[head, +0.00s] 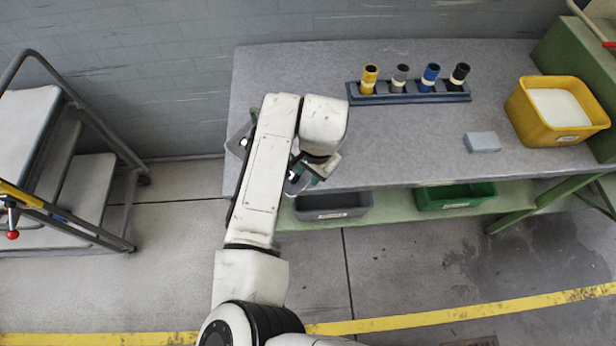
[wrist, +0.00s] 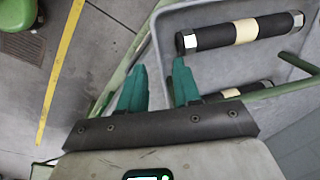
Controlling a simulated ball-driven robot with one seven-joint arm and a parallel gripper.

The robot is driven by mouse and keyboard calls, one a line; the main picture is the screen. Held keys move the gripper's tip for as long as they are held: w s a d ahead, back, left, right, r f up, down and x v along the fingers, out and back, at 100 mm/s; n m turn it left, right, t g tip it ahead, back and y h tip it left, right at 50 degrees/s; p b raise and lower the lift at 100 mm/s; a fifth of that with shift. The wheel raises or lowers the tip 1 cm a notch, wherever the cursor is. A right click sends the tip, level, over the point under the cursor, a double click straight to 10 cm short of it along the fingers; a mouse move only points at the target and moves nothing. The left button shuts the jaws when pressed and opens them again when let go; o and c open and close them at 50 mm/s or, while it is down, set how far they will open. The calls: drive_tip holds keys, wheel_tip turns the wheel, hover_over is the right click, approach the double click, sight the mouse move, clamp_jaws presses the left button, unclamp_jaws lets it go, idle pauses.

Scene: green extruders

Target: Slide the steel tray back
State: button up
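The steel tray (wrist: 165,38) is grey with a raised rim and fills the upper right of the wrist view. Two black rollers with cream bands lie in it, a nearer one (wrist: 245,88) and a farther one (wrist: 240,32). In the head view only a strip of the tray (head: 237,142) shows left of my arm, at the table's left end; my arm hides the rest. My gripper (wrist: 159,76) has two teal fingers standing apart, at the tray's near left corner. Whether they touch the rim I cannot tell. In the head view my gripper (head: 300,183) is at the table's front edge, partly hidden.
The grey table (head: 400,150) carries a rack (head: 408,97) of several coloured cylinders, a small grey block (head: 482,142) and a yellow bin (head: 535,128). A grey bin (head: 333,212) and green bin (head: 455,203) sit on the shelf below. A step cart (head: 75,180) stands left.

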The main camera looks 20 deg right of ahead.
drive_tip(key=r, duration=0.5)
drive_tip(key=shift+s+d+r, duration=0.15)
drive_tip(key=shift+s+r, duration=0.15)
drive_tip(key=s+a+f+n+g+b, duration=0.1)
drive_tip(key=s+a+f, duration=0.1)
drive_tip(key=s+f, duration=0.3)
drive_tip(key=s+a+f+n+g+y, duration=0.1)
drive_tip(key=s+a+f, duration=0.25)
drive_tip(key=s, duration=0.35)
drive_tip(key=s+a+f+n+b, duration=0.1)
drive_tip(key=s+a+f, duration=0.1)
drive_tip(key=s+f, duration=0.35)
drive_tip(key=s+d+f+n+g, duration=0.1)
drive_tip(key=s+d+f, duration=0.15)
drive_tip(key=s, duration=0.35)
drive_tip(key=s+d+f+n, duration=0.1)
drive_tip(key=s+d, duration=0.2)
drive_tip(key=s, duration=0.2)
drive_tip(key=s+d+n+h+b, duration=0.1)
drive_tip(key=s+d+n, duration=0.15)
drive_tip(key=d, duration=0.35)
drive_tip(key=w+d+r+n+t+h+b, duration=0.1)
drive_tip(key=w+d+r+n+t, duration=0.1)
drive_tip(key=w+d, duration=0.4)
wheel_tip(320, 180, up, 2)
drive_tip(key=d+n, duration=0.1)
drive_tip(key=d, duration=0.1)
drive_tip(key=shift+d+r+n+t+b, duration=0.15)
drive_tip(key=shift+d+n+t+b, duration=0.15)
drive_tip(key=shift+d+n, duration=0.05)
